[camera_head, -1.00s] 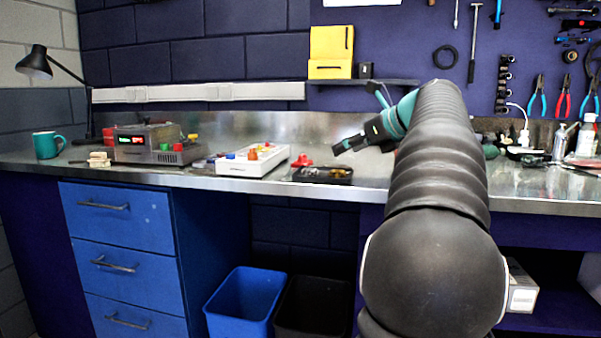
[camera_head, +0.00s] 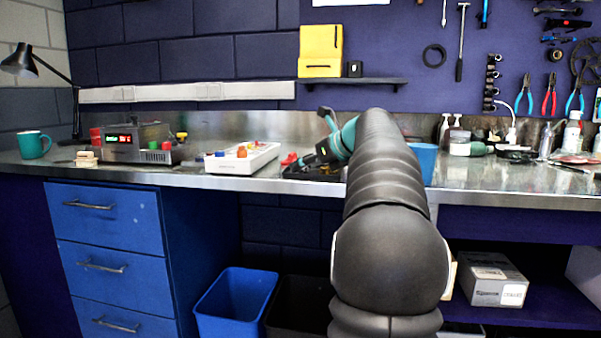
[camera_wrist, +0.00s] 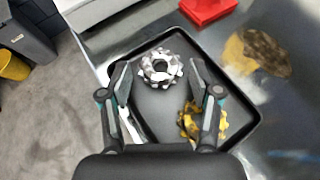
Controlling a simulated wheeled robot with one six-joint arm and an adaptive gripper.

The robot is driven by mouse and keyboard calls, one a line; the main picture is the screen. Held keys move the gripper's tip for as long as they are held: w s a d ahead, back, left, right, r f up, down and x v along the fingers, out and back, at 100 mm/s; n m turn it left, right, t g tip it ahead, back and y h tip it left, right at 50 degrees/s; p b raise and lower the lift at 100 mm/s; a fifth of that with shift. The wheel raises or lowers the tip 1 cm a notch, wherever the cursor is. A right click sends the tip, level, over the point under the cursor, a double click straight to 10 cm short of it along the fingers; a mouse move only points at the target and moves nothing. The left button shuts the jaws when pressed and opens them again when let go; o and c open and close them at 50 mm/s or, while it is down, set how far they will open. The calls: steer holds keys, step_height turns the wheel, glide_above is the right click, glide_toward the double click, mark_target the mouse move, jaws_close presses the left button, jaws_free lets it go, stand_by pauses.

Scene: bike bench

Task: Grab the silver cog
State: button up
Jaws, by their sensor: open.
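The silver cog (camera_wrist: 161,69) lies in a black tray (camera_wrist: 150,118), near the tray's far edge in the wrist view. My gripper (camera_wrist: 158,68) is open above the tray, with one finger to each side of the silver cog. I cannot tell how high the fingertips are over it. A yellow-gold cog (camera_wrist: 203,120) lies in the same tray, partly behind the right finger.
A red object (camera_wrist: 208,10) sits just beyond the tray. A white box with coloured knobs (camera_head: 241,160) stands left of the tray in the head view. A blue cup (camera_head: 425,162) stands right, behind my arm. The bench's front edge is close to the tray.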

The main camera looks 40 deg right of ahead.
steer(key=shift+w+f, duration=0.3)
steer(key=shift+w, duration=0.25)
steer(key=c, duration=1)
steer(key=shift+o, duration=0.2)
steer(key=shift+r, duration=0.1)
